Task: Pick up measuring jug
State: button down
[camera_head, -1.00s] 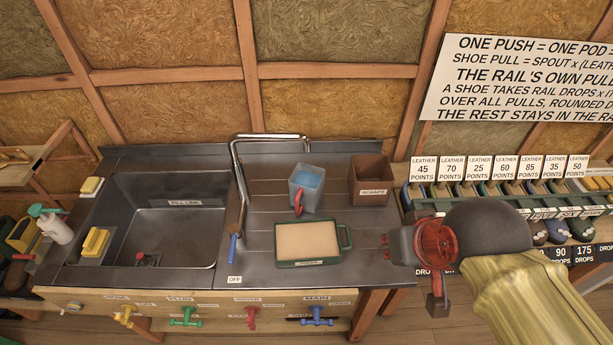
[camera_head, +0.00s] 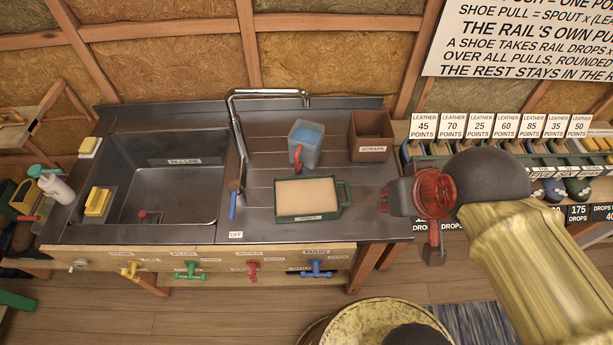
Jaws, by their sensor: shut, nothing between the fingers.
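The measuring jug (camera_head: 306,153) is a grey, see-through square jug with blue showing inside its top and a red handle at its front. It stands upright on the drainboard, behind a green tray (camera_head: 340,211) of pale, flat-topped contents. My gripper (camera_head: 384,200) is at the right end of the counter, to the right of the green tray and apart from the jug.
A brown scraps box (camera_head: 369,138) stands right of the jug. A tall bent tap (camera_head: 234,130) and the sink (camera_head: 170,180) lie to the left. Coloured valves line the front panel (camera_head: 110,262). A rack with leather point labels (camera_head: 500,126) stands at the right.

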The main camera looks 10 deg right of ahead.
aim_at(305, 140)
jog(key=j+z, duration=0.3)
jog(key=j, duration=0.2)
jog(key=k+j+z, duration=0.1)
jog(key=j+z, duration=0.25)
jog(key=k+j+z, duration=0.1)
jog(key=j+z, duration=0.2)
jog(key=j, duration=0.25)
jog(key=k+j+z, duration=0.3)
jog(key=j, duration=0.15)
jog(key=i, duration=0.1)
